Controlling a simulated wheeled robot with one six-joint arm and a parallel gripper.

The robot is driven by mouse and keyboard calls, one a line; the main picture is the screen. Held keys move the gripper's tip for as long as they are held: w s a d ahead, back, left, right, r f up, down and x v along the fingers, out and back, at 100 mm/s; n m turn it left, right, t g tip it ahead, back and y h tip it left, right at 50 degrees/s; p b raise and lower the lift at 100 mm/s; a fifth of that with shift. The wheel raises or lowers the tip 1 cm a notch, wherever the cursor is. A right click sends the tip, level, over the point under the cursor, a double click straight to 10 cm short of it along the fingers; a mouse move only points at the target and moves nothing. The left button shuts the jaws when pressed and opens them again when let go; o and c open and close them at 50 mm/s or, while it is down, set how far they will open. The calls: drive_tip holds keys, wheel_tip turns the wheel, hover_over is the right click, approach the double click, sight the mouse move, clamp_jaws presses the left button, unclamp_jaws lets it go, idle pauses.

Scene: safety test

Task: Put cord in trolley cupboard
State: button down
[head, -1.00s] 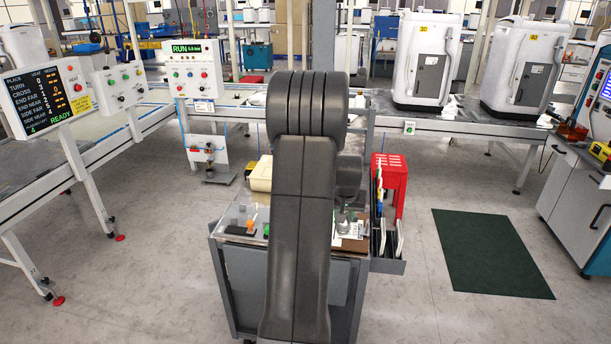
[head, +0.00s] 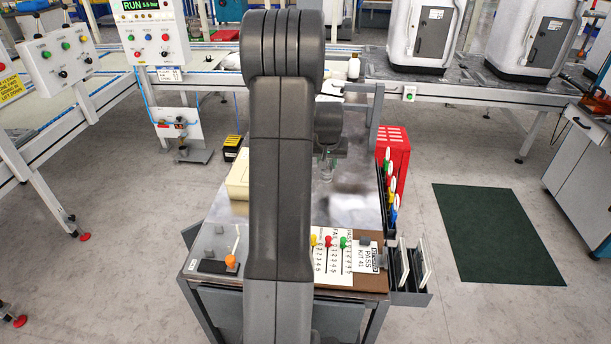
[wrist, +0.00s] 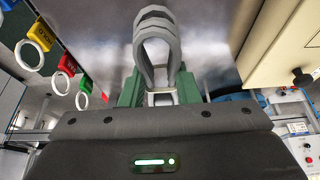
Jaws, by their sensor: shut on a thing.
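A grey looped cord (wrist: 172,22) shows in the wrist view between the two green fingers of my gripper (wrist: 160,98), which is shut on it. In the head view my gripper (head: 326,168) is partly hidden behind my own arm, over the metal top of the trolley (head: 345,208); the cord is too small to make out there. The trolley's grey front (head: 218,308) shows below the top, partly behind my arm. I cannot tell whether its cupboard is open. A dark panel (head: 190,235) juts out at the trolley's left side.
A cream box (head: 238,180) sits on the trolley's left side. Coloured tags (wrist: 67,64) hang by the red cabinet (head: 391,150). A bin with boards (head: 410,275) sticks out at front right. A bench line stands behind. Floor by the green mat (head: 498,235) is clear.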

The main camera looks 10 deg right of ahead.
sight(326, 191)
wheel_tip(326, 191, down, 9)
drive_tip(key=shift+s+f, duration=0.1)
idle(0.3)
drive_tip(key=shift+f, duration=0.15)
drive_tip(key=c, duration=1.1)
unclamp_jaws()
